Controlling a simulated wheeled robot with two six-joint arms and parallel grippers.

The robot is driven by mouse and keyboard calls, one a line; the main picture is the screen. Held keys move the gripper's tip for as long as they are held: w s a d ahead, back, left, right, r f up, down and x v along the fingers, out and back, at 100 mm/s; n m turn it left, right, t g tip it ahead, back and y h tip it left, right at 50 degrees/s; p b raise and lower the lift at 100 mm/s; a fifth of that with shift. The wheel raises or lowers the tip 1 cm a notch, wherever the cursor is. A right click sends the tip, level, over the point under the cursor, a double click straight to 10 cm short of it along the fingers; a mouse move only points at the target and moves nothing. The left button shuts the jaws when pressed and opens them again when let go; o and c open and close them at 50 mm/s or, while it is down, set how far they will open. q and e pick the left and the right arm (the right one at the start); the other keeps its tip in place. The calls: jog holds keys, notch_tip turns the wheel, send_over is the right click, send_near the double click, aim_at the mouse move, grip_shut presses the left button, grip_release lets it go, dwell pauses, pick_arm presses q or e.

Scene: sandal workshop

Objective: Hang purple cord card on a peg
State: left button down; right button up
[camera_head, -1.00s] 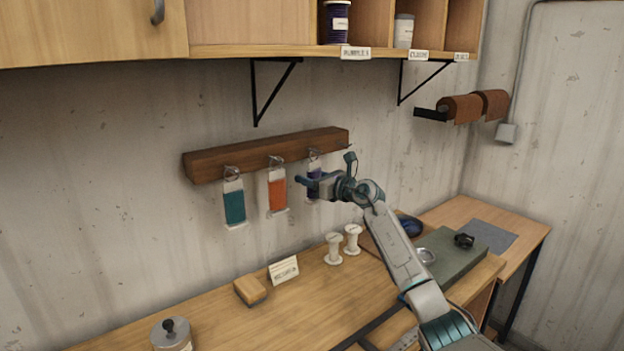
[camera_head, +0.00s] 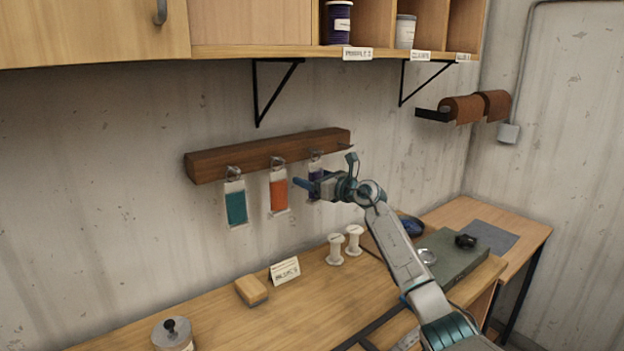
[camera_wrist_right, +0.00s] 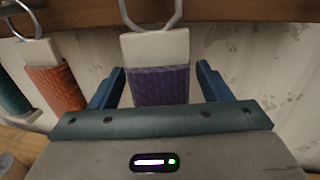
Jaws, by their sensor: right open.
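The purple cord card (camera_head: 316,172) hangs at the right end of the wooden peg rail (camera_head: 262,155), partly hidden by my right gripper. In the right wrist view the purple cord card (camera_wrist_right: 160,86) hangs upright from a metal ring, a white tag wound with purple cord. My right gripper (camera_wrist_right: 160,78) is open, with one blue finger on each side of the card and visible gaps between. In the head view the right gripper (camera_head: 306,186) is in front of the card. My left gripper is not in view.
A teal card (camera_head: 236,207) and an orange card (camera_head: 279,192) hang to the left on the same rail. Below, the bench holds two white spools (camera_head: 335,250), a small sign (camera_head: 285,271) and a wooden block (camera_head: 251,291). A shelf (camera_head: 330,50) is above.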

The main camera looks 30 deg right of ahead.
jog(key=b+v, duration=0.4)
jog(key=v, duration=0.7)
